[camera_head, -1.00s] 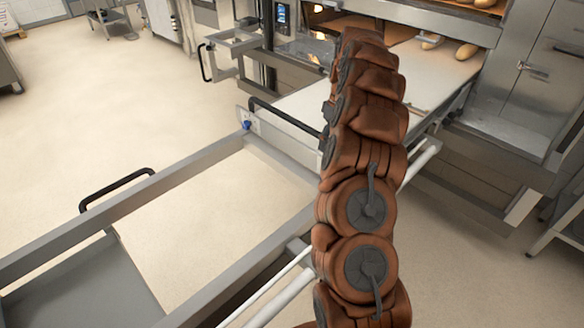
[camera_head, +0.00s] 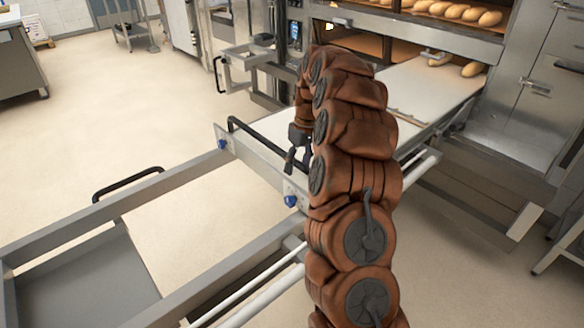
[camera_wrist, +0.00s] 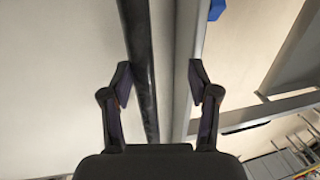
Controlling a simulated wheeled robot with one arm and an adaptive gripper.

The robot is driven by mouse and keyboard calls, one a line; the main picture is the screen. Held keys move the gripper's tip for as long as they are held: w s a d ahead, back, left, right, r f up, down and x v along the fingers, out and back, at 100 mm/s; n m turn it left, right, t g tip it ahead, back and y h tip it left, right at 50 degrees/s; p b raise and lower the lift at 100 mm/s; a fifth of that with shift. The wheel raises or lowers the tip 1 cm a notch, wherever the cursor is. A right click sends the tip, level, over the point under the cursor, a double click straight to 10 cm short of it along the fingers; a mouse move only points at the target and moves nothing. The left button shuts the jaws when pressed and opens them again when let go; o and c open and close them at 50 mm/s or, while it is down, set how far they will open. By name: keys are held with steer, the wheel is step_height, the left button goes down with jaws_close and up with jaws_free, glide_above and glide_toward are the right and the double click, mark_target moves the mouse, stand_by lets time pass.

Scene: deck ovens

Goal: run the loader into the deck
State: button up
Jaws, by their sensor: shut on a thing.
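The loader is a long flat frame with a pale belt (camera_head: 425,85); its far end reaches the open mouth of an oven deck (camera_head: 400,47). Its near end has a metal end plate with blue knobs (camera_head: 290,200) and a black bar handle (camera_head: 252,129). My gripper (camera_head: 291,160) is at this handle, partly hidden by my brown arm. Pale loaves (camera_head: 472,69) show at the deck mouth; the middle of the belt is hidden by my arm.
A metal rail frame (camera_head: 185,172) with a black side handle (camera_head: 127,181) extends toward me. Several loaves (camera_head: 455,11) sit in the deck above. A steel cabinet (camera_head: 535,90) stands right of the oven. Open floor (camera_head: 120,105) lies to the left.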

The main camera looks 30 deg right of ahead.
steer(key=shift+a, duration=0.25)
steer(key=shift+r, duration=0.1)
steer(key=shift+w+d+r+p, duration=0.1)
steer(key=shift+d+r+p, duration=0.35)
steer(key=shift+r, duration=1)
steer(key=shift+s+d+r+p, duration=0.15)
steer(key=shift+r+p, duration=0.55)
steer(key=shift+r, duration=0.7)
steer(key=shift+w+d+r+p, duration=0.15)
steer(key=shift+d+r+p, duration=0.3)
steer(key=shift+r, duration=1)
steer(key=shift+a, duration=0.1)
steer(key=shift+a, duration=0.1)
steer(key=shift+s+a+f+t+h, duration=0.15)
steer(key=shift+s+f+h, duration=0.45)
steer(key=shift+f, duration=0.85)
steer(key=shift+s+d+f+t+h, duration=0.15)
steer(key=shift+f+h, duration=0.7)
steer(key=shift+f, duration=0.65)
steer(key=shift+s+a+f+t+h, duration=0.15)
steer(key=shift+s+f+h, duration=0.45)
steer(key=shift+f, duration=0.85)
steer(key=shift+w, duration=0.25)
